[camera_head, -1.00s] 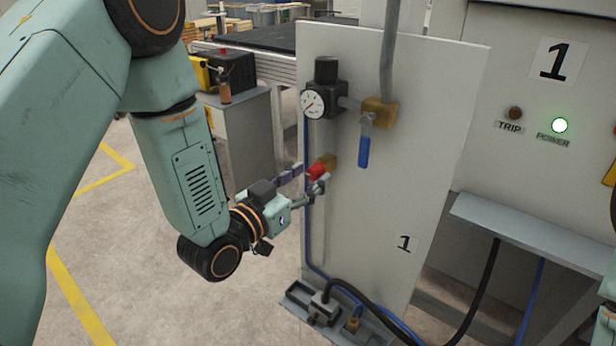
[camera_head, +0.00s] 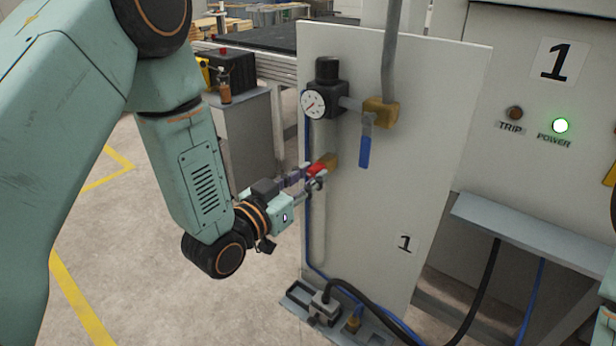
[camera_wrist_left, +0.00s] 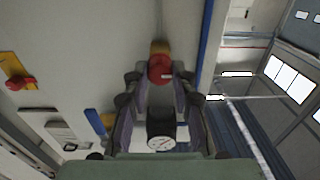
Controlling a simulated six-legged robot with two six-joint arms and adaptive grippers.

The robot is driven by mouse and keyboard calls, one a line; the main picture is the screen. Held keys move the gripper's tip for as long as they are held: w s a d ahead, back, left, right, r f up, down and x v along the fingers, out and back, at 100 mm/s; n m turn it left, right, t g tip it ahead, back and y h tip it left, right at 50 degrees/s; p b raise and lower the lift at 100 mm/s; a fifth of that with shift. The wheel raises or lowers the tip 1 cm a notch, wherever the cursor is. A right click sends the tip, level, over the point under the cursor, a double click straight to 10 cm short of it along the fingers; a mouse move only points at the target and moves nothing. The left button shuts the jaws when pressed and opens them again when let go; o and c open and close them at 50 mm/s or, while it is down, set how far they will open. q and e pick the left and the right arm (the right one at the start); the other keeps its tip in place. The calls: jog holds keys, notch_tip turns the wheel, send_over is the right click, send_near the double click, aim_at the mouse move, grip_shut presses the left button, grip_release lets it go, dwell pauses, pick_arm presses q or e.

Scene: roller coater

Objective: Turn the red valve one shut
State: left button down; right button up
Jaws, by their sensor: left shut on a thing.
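The red valve one (camera_head: 317,169) is on the light panel marked 1, below the gauge, with a brass body (camera_head: 331,160) behind its red handle. My left gripper (camera_head: 311,179) reaches it from the left and is shut on the red handle. In the left wrist view the red handle (camera_wrist_left: 160,68) sits between the two fingertips, with the brass body just beyond. The fingers hide part of the handle in the head view. My right gripper is not in view.
A pressure gauge (camera_head: 314,104) and a blue-handled brass valve (camera_head: 364,150) are higher on the panel (camera_head: 400,210). A blue hose (camera_head: 308,235) runs down the panel's left edge. A cabinet with a green power light (camera_head: 560,125) stands right. Floor at left is clear.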

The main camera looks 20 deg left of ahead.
pick_arm(q)
jog(key=shift+m, duration=0.3)
jog(key=m, duration=0.4)
jog(key=shift+b, duration=0.3)
jog(key=m, duration=0.5)
jog(key=shift+b, duration=0.35)
jog(key=m, duration=0.4)
jog(key=shift+b, duration=0.4)
jog(key=shift+m+b, duration=0.4)
jog(key=shift+m, duration=1.7)
jog(key=c, duration=1.1)
grip_release()
jog(key=shift+w, duration=0.1)
